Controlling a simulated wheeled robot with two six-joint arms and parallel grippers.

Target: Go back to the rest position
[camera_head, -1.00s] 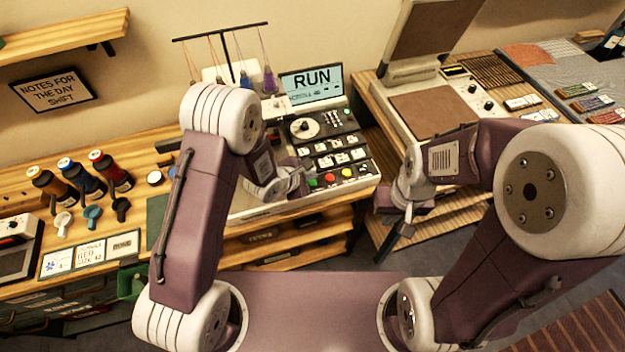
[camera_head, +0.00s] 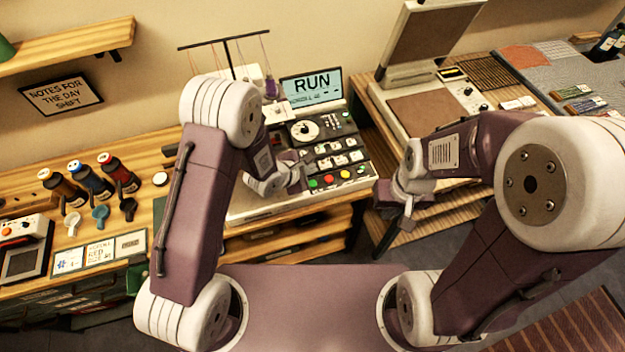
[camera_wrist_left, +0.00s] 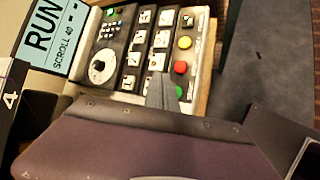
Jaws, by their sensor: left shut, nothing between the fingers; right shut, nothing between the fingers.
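My left gripper (camera_head: 297,186) is shut and empty. In the head view it is in front of the lower left part of a control panel (camera_head: 338,150). In the left wrist view its closed fingers (camera_wrist_left: 162,92) show against the panel's keys and its red and green buttons; I cannot tell if they touch. The panel's screen reads RUN (camera_head: 312,86), and it also shows in the left wrist view (camera_wrist_left: 45,32). My right gripper (camera_head: 408,208) is shut and empty, over the gap in front of the right-hand table. Its fingertips are small and partly hidden.
Several bottles (camera_head: 120,172) and small scoops (camera_head: 100,214) stand on the wooden table at left, with label cards (camera_head: 100,250) in front. A hanging rack (camera_head: 225,42) stands behind my left arm. An open-lidded press-like device (camera_head: 425,108) sits on the right table. Dark floor lies between the tables.

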